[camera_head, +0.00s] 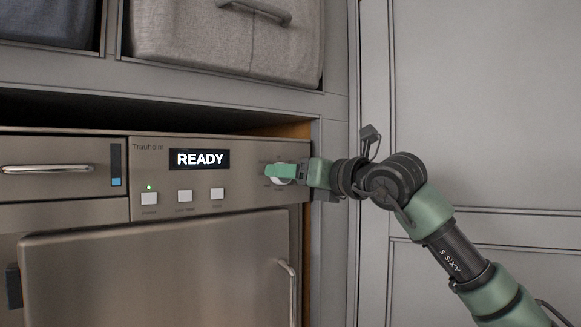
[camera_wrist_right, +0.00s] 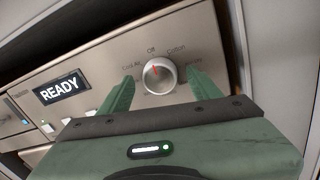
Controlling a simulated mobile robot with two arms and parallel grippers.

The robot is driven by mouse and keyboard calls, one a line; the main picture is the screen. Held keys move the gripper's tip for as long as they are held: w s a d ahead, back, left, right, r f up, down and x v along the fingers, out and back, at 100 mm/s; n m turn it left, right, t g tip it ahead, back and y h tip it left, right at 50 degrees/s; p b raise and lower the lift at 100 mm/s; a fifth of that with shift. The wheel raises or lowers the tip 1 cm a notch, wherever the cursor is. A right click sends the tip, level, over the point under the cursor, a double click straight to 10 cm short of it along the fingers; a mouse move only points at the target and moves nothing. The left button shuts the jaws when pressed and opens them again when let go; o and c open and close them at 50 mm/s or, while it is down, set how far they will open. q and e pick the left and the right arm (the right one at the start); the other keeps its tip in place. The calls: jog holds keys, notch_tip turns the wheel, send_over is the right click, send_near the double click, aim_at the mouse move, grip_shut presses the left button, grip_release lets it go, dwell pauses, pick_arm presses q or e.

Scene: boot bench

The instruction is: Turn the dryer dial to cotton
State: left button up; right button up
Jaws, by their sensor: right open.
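The dryer dial (camera_wrist_right: 158,76) is a round silver knob with a red mark, on the right end of the dryer's control panel (camera_head: 240,199). In the wrist view the red mark points up, slightly left, toward the "Off" label. The "Cotton" label (camera_wrist_right: 176,49) is up and right of the knob; another label at the right is partly hidden by a finger. My right gripper (camera_wrist_right: 160,78) is open, with one green finger on either side of the dial; I cannot tell if they touch it. In the head view the gripper mostly covers the dial. My left gripper is not in view.
The display (camera_head: 199,159) reads "READY". Several square buttons (camera_head: 185,196) sit left of the dial. The dryer door (camera_head: 150,275) is below. Fabric bins (camera_head: 215,35) stand on the shelf above. A grey cabinet wall (camera_head: 480,110) is at the right.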

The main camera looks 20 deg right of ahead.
jog(key=shift+w, duration=0.15)
jog(key=c, duration=1.4)
jog(key=shift+o, duration=0.2)
jog(key=shift+f+m+t+b, duration=0.1)
jog(key=shift+m+t+b, duration=0.3)
jog(key=shift+m+b, duration=4.1)
jog(key=o, duration=1.4)
jog(key=shift+c, duration=0.2)
